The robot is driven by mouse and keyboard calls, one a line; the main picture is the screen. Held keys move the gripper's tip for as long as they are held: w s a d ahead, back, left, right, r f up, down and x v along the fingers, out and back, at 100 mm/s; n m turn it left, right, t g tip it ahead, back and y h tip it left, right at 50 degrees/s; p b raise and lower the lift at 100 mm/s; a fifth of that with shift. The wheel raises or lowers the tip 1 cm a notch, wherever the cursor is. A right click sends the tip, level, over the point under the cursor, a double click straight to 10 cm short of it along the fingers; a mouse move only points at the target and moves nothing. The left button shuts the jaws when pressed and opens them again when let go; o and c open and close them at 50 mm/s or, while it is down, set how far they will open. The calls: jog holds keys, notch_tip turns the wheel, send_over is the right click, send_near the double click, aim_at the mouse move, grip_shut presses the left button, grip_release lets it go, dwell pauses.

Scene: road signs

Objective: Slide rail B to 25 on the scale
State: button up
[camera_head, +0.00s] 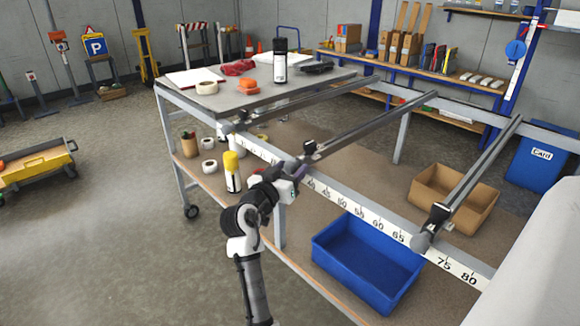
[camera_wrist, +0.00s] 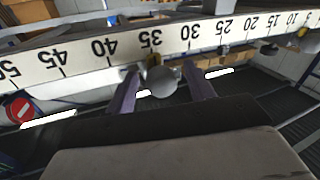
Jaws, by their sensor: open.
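Three grey rails lie across the frame; no letters on them are legible, and the middle one is likely rail B (camera_head: 365,123). Its round end knob (camera_wrist: 161,80) sits near the 35 mark in the wrist view. The scale (camera_head: 350,208) runs along the frame's front beam and appears upside down in the wrist view (camera_wrist: 85,57). My gripper (camera_head: 291,172) is at the middle rail's front end. In the wrist view my gripper (camera_wrist: 162,84) is open, with its two purple fingers on either side of the knob. Contact with the knob cannot be told.
The right rail (camera_head: 483,165) ends near 70. A blue bin (camera_head: 345,270) and a cardboard box (camera_head: 470,215) sit below.

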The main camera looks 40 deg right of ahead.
jog(key=shift+w+d, duration=0.1)
jog(key=shift+d, duration=0.15)
